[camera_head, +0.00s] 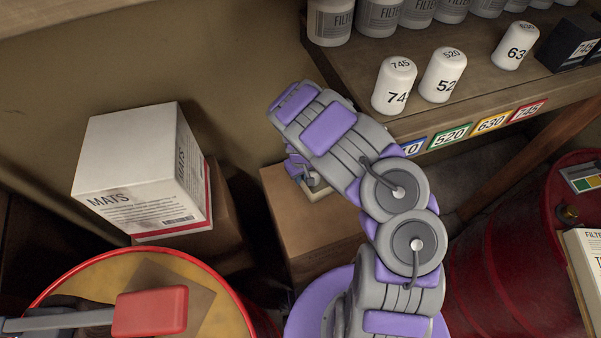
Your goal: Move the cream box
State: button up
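A small cream box-like thing (320,194) shows at the end of my arm, over the top of a brown carton (303,210). Most of it is hidden behind my arm, and I cannot tell whether it rests on the carton. My gripper (306,180) points down at it, touching or very close. The fingers are mostly hidden, so I cannot tell whether they are shut on it. A larger off-white box marked MATS (135,160) stands at the left on a brown carton, apart from my gripper. Another pale box (586,262) is cut off at the right edge.
A wooden shelf (350,75) at upper right holds white numbered canisters (443,75), grey filter bottles and a black box (570,42). Coloured number labels (492,123) line its edge. Red drums stand at lower left (90,268) and right (500,275); a red-headed tool (150,311) lies over the left one.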

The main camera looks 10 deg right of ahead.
jog(key=shift+f, duration=0.3)
jog(key=shift+c, duration=0.3)
jog(key=shift+r, duration=0.1)
grip_shut()
jog(key=shift+w+d, duration=0.1)
jog(key=shift+d, duration=0.1)
jog(key=shift+d, duration=0.25)
jog(key=shift+w+d, duration=0.1)
jog(key=shift+d, duration=0.4)
jog(key=shift+o, duration=2.3)
grip_release()
